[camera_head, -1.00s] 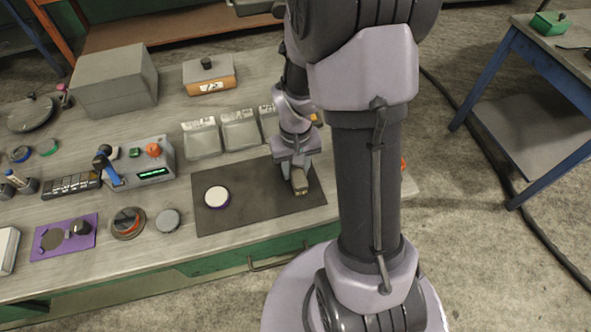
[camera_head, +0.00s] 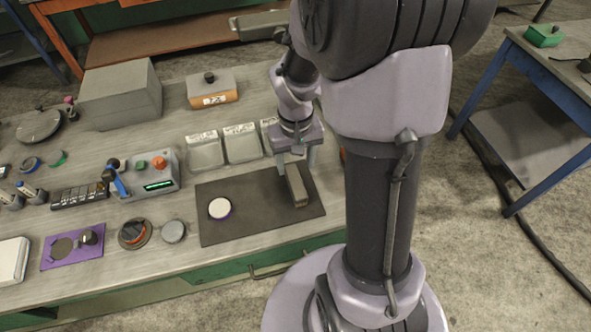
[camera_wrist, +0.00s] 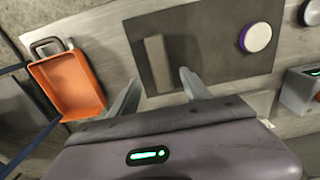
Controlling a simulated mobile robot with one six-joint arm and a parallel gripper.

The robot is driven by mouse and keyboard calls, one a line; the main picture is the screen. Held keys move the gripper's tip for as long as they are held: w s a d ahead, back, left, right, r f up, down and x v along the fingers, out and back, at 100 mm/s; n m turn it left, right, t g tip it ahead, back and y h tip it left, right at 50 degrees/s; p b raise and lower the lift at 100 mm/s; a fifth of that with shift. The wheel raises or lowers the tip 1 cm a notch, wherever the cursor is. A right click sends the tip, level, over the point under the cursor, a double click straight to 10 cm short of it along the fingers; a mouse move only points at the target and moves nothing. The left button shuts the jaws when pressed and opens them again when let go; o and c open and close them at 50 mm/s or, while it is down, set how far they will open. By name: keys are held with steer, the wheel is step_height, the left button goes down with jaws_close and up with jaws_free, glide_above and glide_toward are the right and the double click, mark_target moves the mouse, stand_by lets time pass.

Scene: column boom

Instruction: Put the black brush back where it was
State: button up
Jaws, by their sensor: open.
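A long dark grey-brown block (camera_head: 296,186), apparently the brush, lies flat on the dark mat (camera_head: 238,228) near its right end. It also shows in the wrist view (camera_wrist: 157,62), on the mat near its left edge. I cannot make out bristles. My gripper (camera_head: 296,164) is open and empty at the block's far end. In the wrist view its two fingertips (camera_wrist: 159,80) are apart, to either side of the line of the block's near end, and do not appear to touch it.
A white-topped purple disc (camera_head: 220,208) lies on the mat. Labelled grey trays (camera_head: 205,155) stand behind it. An orange tray (camera_wrist: 75,88) is left of the mat in the wrist view. A control box (camera_head: 155,172) stands left. The mat's middle is free.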

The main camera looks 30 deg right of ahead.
steer(key=s+a+r+t, duration=0.1)
steer(key=a+r, duration=0.2)
steer(key=r, duration=0.4)
steer(key=s+a+r+t, duration=0.1)
steer(key=a+r+t, duration=0.15)
steer(key=r, duration=0.35)
steer(key=s+a+r+m+t+y, duration=0.1)
steer(key=s+a+r+t+y, duration=0.1)
steer(key=s+a+r, duration=0.5)
steer(key=shift+s+a+r+p, duration=0.2)
steer(key=shift+s+a+p, duration=0.1)
steer(key=shift+s+a, duration=0.8)
